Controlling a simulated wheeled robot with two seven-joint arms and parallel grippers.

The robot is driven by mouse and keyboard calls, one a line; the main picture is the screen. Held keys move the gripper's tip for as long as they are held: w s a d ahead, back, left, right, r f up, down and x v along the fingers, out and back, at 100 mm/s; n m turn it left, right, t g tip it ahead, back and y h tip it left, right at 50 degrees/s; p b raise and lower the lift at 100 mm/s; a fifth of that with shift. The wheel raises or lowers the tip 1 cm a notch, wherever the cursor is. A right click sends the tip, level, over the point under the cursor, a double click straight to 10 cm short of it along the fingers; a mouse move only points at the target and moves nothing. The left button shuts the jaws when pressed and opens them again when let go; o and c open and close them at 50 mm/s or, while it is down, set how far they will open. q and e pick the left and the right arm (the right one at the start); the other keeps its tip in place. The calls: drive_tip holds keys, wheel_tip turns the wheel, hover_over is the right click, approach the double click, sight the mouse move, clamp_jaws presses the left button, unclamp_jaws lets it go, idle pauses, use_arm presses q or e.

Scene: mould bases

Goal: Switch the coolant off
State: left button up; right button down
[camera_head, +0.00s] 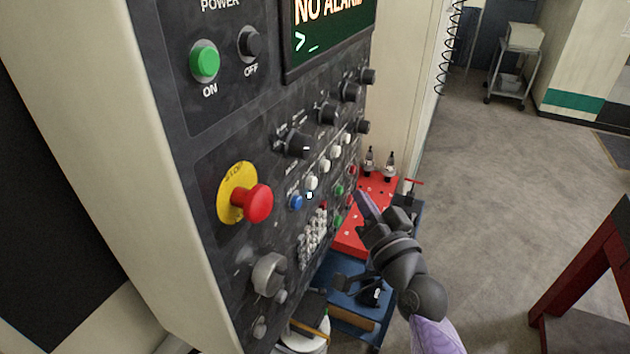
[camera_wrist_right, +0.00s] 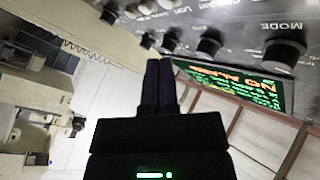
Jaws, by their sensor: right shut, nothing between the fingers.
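The machine's dark control panel (camera_head: 225,155) fills the left and middle of the head view. It carries several small white, blue, green and red buttons, such as a blue button (camera_head: 296,202) and a white one (camera_head: 312,182). Their labels are too small to read, so I cannot tell which one is the coolant control. My right gripper (camera_head: 362,200) is shut and empty, in front of the panel's right part near the small buttons. In the right wrist view its fingers (camera_wrist_right: 159,70) are together, close to a row of knobs (camera_wrist_right: 209,42). My left gripper does not show.
A red emergency stop (camera_head: 257,202) on a yellow disc, a green ON button (camera_head: 204,62) and a black OFF button (camera_head: 250,44) project from the panel. The screen (camera_head: 325,35) reads "NO ALARM". A red tray (camera_head: 378,190) with tool holders lies behind my gripper. Open floor is at right.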

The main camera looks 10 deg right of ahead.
sight(312, 183)
drive_tip(key=shift+w+a, duration=0.5)
drive_tip(key=shift+a, duration=0.25)
drive_tip(key=shift+w+a, duration=0.45)
drive_tip(key=shift+a, duration=0.25)
drive_tip(key=shift+w+a, duration=0.5)
drive_tip(key=shift+a, duration=0.25)
drive_tip(key=shift+w+a, duration=0.25)
drive_tip(key=shift+a, duration=0.1)
drive_tip(key=shift+w+a, duration=0.2)
drive_tip(key=shift+a, duration=0.1)
idle(0.9)
idle(0.3)
drive_tip(key=shift+s+d+p, duration=0.4)
drive_tip(key=shift+s+d, duration=0.05)
drive_tip(key=shift+d, duration=0.2)
